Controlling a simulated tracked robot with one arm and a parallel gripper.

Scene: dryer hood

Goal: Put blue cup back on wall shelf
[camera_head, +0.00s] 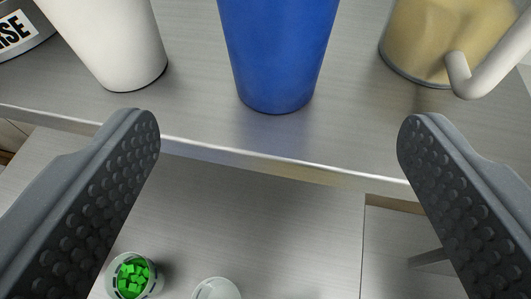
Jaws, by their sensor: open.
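The blue cup (277,52) stands upright on the grey metal wall shelf (200,125), a little back from its front edge. Its top is cut off by the upper edge of the picture. My gripper (278,130) is open and empty, with one dark padded finger at the left and one at the right. The blue cup is beyond the fingertips, centred between them, and neither finger appears to touch it.
On the shelf, a white cup (115,45) and a labelled container (20,30) stand left of the blue cup. A tan container (430,40) with a pale handle (490,65) stands right. Below are a cup of green pieces (132,276) and a pale round object (215,289).

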